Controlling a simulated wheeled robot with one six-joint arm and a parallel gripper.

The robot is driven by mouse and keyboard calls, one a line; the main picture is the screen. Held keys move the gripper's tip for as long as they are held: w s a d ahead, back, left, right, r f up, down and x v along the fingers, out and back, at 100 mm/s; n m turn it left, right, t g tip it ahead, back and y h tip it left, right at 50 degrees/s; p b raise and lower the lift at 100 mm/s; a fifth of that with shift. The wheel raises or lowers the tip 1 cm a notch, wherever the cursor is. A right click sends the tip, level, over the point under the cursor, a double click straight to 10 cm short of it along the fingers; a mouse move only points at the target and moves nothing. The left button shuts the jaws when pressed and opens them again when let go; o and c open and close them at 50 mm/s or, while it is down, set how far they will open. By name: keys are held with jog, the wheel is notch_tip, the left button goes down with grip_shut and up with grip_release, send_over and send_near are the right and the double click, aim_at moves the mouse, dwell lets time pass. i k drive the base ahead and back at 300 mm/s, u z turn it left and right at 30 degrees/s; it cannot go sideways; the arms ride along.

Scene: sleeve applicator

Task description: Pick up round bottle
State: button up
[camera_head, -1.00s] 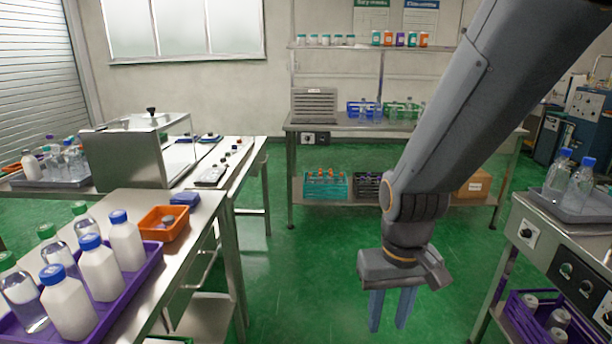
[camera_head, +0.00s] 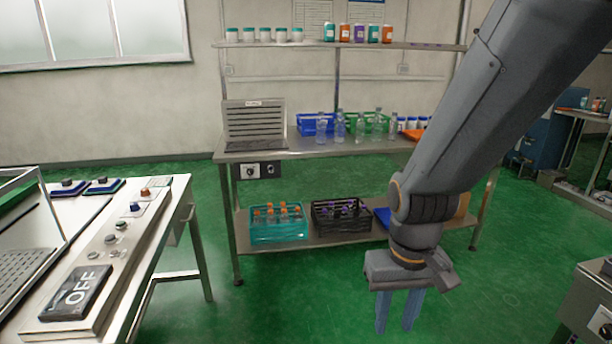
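Which one the task means I cannot tell. My gripper (camera_head: 398,312) hangs at lower right with its two blue fingers pointing down. A gap shows between the fingers and nothing is held. It is in front of the bench and well apart from the bottles.
A blue crate (camera_head: 312,124) and a green crate (camera_head: 385,124) sit on the bench. A teal crate (camera_head: 278,228) and a black crate (camera_head: 345,222) stand on its lower shelf. A control table with an OFF sign (camera_head: 75,294) is at left. Green floor between is clear.

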aim_at(377, 121)
jog(key=z, duration=0.15)
jog(key=i, duration=0.9)
jog(key=z, duration=0.15)
